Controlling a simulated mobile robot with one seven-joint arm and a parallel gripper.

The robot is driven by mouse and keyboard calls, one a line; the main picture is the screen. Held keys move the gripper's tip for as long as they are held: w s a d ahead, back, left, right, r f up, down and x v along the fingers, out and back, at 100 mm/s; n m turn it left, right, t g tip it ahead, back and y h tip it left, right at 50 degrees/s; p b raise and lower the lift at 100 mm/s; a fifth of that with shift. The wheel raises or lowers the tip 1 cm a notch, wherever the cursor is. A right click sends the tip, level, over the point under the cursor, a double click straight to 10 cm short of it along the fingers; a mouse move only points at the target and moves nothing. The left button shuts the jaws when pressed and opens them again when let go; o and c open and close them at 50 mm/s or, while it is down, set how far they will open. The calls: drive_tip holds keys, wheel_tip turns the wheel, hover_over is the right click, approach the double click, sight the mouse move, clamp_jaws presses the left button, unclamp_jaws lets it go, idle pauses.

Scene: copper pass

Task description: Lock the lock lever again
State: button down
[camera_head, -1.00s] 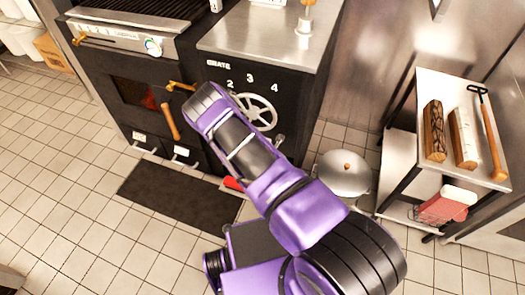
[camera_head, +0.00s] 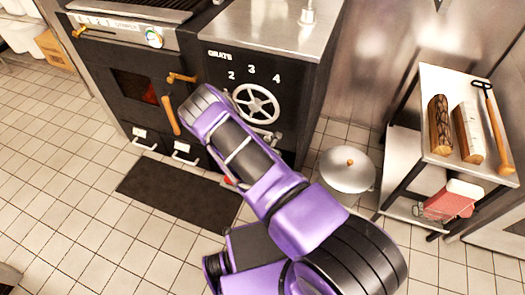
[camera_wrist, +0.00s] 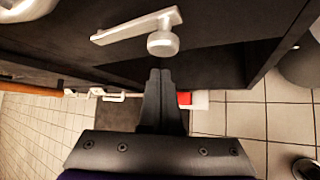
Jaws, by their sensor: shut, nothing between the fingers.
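The silver lock lever (camera_wrist: 135,28) is a flat bar on the dark stove front, in the upper middle of the wrist view. It lies slanted, its right end higher. A round silver knob (camera_wrist: 162,43) stands out near its right end. In the head view the lever (camera_head: 275,138) shows small below and right of the spoked grate wheel (camera_head: 256,103), partly behind my arm. My gripper (camera_wrist: 160,73) is shut and empty, its fingertips just below the knob in the picture; I cannot tell whether they touch. My arm hides the fingers in the head view.
The stove door has a brass latch with a wooden handle (camera_head: 170,114). A dark mat (camera_head: 165,190) lies before the stove. A lidded pot (camera_head: 347,168) and a shelf cart (camera_head: 435,75) with logs stand right. A red object (camera_wrist: 185,98) shows beyond the fingers. Tiled floor is open at left.

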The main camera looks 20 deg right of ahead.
drive_tip(key=a+p+v, duration=0.1)
drive_tip(key=p+v, duration=0.1)
drive_tip(key=v, duration=0.7)
drive_tip(key=shift+s, duration=0.2)
drive_tip(key=shift+r, duration=0.1)
